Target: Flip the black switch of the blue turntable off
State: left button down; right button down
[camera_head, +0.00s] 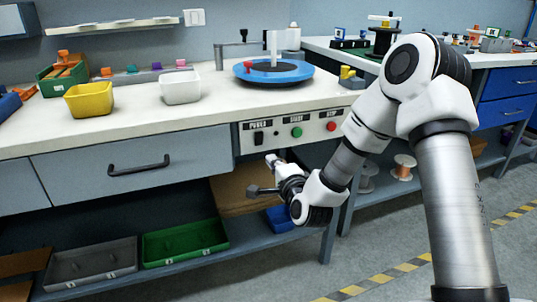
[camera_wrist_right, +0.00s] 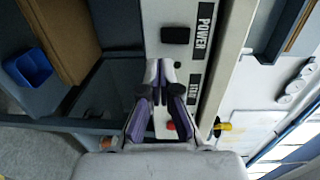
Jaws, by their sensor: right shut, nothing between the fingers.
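The blue turntable (camera_head: 272,72) sits on the workbench top with a red part on it. Its black switch (camera_head: 258,138) is on the white control panel (camera_head: 318,138) below the bench edge, under the POWER label. In the right wrist view the black switch (camera_wrist_right: 175,35) shows beyond my fingertips. Its on or off position is too small to tell. My right gripper (camera_head: 271,159) is shut and empty, just below the panel in the head view; its fingers also show in the right wrist view (camera_wrist_right: 163,72). My left gripper is out of view.
A green button (camera_head: 297,132) and a red button (camera_head: 331,126) sit right of the switch. A drawer (camera_head: 135,165) is left of the panel. The lower shelf holds a green bin (camera_head: 185,243) and a grey bin (camera_head: 92,263). Yellow (camera_head: 89,99) and white (camera_head: 181,87) bins stand on the bench.

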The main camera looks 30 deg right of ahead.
jog(key=s+a+f, duration=0.1)
jog(key=s, duration=0.4)
jog(key=shift+s+f, duration=0.15)
jog(key=shift+s, duration=0.25)
jog(key=shift+a, duration=0.1)
